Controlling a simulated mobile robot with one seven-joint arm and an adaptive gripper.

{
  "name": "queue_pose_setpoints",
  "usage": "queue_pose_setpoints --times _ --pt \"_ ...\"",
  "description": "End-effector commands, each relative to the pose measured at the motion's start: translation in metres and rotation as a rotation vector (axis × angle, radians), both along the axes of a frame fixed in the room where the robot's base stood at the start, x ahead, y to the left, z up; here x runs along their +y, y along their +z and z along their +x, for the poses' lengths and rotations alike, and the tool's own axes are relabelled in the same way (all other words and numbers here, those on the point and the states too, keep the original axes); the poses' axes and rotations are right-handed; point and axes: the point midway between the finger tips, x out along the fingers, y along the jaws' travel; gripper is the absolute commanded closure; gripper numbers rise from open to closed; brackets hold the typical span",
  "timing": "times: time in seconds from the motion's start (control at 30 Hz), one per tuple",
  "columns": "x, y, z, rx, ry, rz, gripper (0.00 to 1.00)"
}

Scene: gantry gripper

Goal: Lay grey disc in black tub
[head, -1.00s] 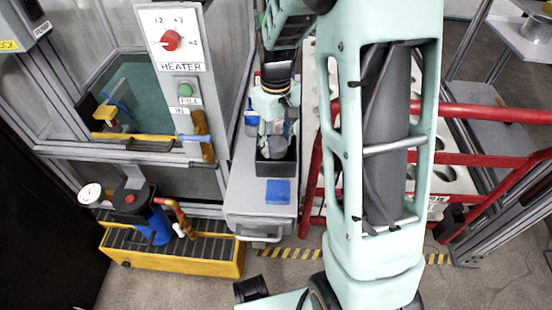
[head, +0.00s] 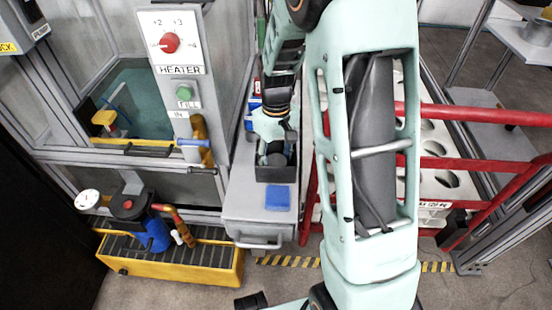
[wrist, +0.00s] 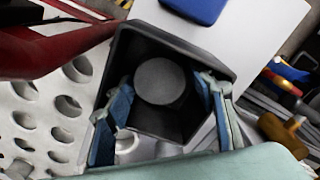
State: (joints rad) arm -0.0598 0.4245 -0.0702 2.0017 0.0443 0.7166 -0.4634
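The black tub (head: 277,175) stands on the grey cabinet top, behind a blue block. In the wrist view its dark wall (wrist: 180,38) surrounds the grey disc (wrist: 160,82), which lies flat inside the tub. The disc also shows in the head view (head: 276,160), partly hidden by my gripper. My gripper (wrist: 166,84) reaches down into the tub, with one blue-padded finger on each side of the disc. The fingers are spread, with dark gaps between them and the disc. How far the fingertips are above the tub floor cannot be told.
A blue block (head: 278,196) lies on the grey cabinet (head: 262,215) in front of the tub. Red rails (head: 465,163) and a white holed board (head: 437,150) are at the right. The heater panel (head: 172,42) stands at the left.

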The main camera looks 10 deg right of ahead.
Motion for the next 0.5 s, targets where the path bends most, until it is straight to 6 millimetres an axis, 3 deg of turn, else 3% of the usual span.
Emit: queue_pose_setpoints --times 0.27,0.5 --pt "0.000 0.008 0.000 -0.001 0.000 0.000 0.50" --pt "0.000 0.055 0.001 -0.004 0.001 0.000 0.50"
